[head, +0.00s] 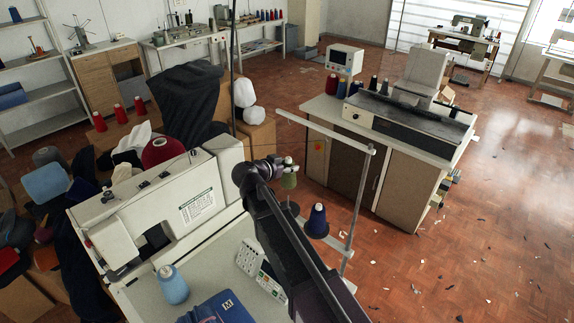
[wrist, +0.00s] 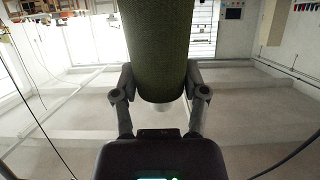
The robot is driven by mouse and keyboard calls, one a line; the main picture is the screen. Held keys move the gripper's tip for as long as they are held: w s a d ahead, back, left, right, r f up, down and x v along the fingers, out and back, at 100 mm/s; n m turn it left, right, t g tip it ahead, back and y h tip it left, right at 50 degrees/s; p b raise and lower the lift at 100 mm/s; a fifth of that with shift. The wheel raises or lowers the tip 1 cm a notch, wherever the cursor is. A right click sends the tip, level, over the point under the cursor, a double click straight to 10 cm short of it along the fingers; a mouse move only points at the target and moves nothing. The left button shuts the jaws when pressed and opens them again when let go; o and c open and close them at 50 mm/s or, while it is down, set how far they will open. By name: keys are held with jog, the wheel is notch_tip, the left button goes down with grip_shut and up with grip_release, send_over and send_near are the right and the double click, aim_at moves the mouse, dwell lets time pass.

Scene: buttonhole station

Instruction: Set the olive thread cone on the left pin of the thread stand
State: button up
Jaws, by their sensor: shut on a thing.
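The olive thread cone (head: 289,181) is held upright in my gripper (head: 288,164), whose fingers close around its upper part. In the wrist view, the olive cone (wrist: 160,45) fills the top middle between the two fingers of my gripper (wrist: 160,95). The thread stand (head: 356,205) has a pale upright post and a long top bar. A navy cone (head: 317,221) stands on its right side. The olive cone is just above a dark disc (head: 294,208) on the stand's left side.
A cream sewing machine (head: 190,200) stands left of the stand, with a light blue cone (head: 172,285) and folded blue cloth (head: 220,306) on its table. A cabinet (head: 400,175) with another machine stands behind. The stand's top bar and post are close to my gripper.

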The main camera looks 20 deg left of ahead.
jog(key=shift+f, duration=0.15)
jog(key=shift+f+b, duration=5.2)
jog(key=shift+b, duration=0.1)
jog(key=shift+f+b, duration=0.5)
jog(key=o, duration=1.2)
jog(key=shift+o, duration=0.2)
jog(key=shift+s, duration=0.15)
